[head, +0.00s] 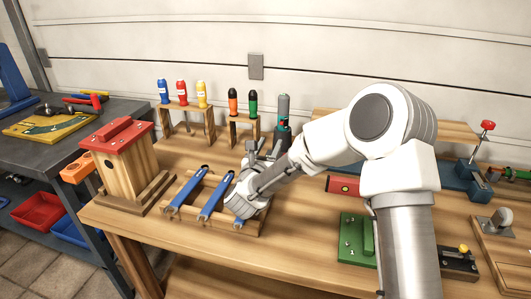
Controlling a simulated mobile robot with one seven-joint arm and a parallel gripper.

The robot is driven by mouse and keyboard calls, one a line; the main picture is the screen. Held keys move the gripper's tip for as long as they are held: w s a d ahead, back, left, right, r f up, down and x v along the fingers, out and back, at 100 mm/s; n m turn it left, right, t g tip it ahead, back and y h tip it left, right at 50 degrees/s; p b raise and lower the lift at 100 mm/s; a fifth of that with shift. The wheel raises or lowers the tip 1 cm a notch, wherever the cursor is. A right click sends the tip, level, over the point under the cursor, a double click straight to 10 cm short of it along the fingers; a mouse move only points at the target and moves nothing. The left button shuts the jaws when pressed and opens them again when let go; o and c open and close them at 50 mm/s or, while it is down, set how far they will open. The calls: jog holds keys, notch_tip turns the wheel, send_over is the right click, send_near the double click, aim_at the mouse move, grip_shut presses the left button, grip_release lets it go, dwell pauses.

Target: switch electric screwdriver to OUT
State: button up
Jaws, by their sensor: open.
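What looks like the electric screwdriver (283,106) stands upright at the back of the wooden bench, with a grey upper part and dark and green parts below. Its lower part is partly hidden behind my gripper and arm. No switch or direction marking can be made out at this size. My gripper (262,148) is open, in front of and slightly left of the screwdriver in the picture. Its fingers point toward the back of the bench, and nothing shows between them. I cannot tell whether it touches anything.
Wooden racks with coloured screwdrivers (182,92) stand left of it. Blue-handled tools (185,190) lie on a wooden holder below my gripper. A red-roofed wooden house (128,165) stands left. A green block (355,236) and a blue vise (464,178) are right.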

jog(key=shift+s+a, duration=0.2)
jog(key=shift+s, duration=0.9)
jog(key=shift+s+a, duration=0.2)
jog(key=shift+s, duration=0.85)
jog(key=s+d+r+n+g+y, duration=0.1)
jog(key=s+r+n+g+y, duration=0.2)
jog(key=n, duration=0.8)
jog(key=s+d+r+n+g+y, duration=0.1)
jog(key=s+r+n+y, duration=0.4)
jog(key=n, duration=0.6)
jog(key=s+d+n+g+h, duration=0.25)
jog(key=s+d+n, duration=0.3)
jog(key=s, duration=0.35)
jog(key=s+d+n+g+h, duration=0.1)
jog(key=s+d+n+g, duration=0.2)
jog(key=s+d+n, duration=0.45)
jog(key=s+d+n+g+h, duration=0.1)
jog(key=s+d+n+g, duration=0.25)
jog(key=s, duration=0.65)
notch_tip(320, 180, up, 14)
jog(key=t+p, duration=0.1)
jog(key=p, duration=1.4)
jog(key=shift+w+d, duration=0.25)
jog(key=shift+w, duration=0.1)
jog(key=shift+a, duration=0.1)
